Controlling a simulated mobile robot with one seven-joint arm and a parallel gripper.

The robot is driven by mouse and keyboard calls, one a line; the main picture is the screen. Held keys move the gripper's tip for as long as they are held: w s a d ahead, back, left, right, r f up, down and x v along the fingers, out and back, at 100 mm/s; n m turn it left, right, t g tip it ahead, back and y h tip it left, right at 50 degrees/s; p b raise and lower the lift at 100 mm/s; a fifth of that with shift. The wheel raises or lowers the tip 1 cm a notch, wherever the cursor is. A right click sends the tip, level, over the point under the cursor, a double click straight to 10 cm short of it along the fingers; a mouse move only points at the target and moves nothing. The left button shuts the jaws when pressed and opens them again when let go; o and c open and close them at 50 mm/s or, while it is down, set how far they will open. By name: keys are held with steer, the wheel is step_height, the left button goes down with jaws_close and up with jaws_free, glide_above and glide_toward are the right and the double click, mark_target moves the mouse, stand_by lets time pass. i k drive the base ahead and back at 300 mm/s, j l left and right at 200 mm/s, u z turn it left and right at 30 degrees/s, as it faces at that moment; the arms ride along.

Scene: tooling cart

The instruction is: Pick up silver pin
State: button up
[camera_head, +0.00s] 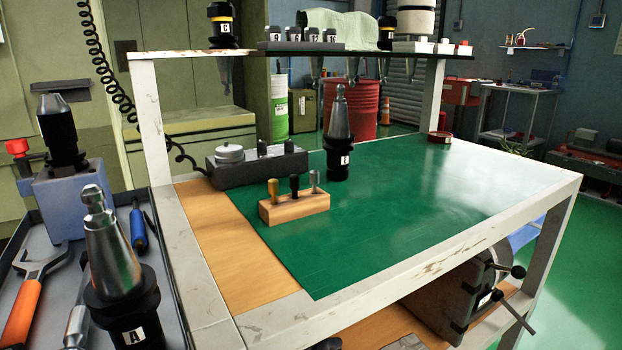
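A small wooden block (296,210) stands on the green mat of the cart's top. Three pins stand upright in it in a row. The silver pin (314,180) is at the right end, a black pin (295,184) is in the middle and a gold pin (273,188) is at the left end. The lower part of the silver pin is hidden inside the block. My gripper is not in view.
A tool holder marked B (338,155) stands behind the block, and a dark fixture (256,166) lies behind it to the left. A raised shelf (300,51) crosses above the back. The green mat (455,195) is clear to the right. A holder marked A (122,295) stands front left.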

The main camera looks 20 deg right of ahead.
mark_target(314, 174)
steer(key=l, duration=0.8)
steer(key=k+l, duration=0.1)
steer(key=l, duration=0.65)
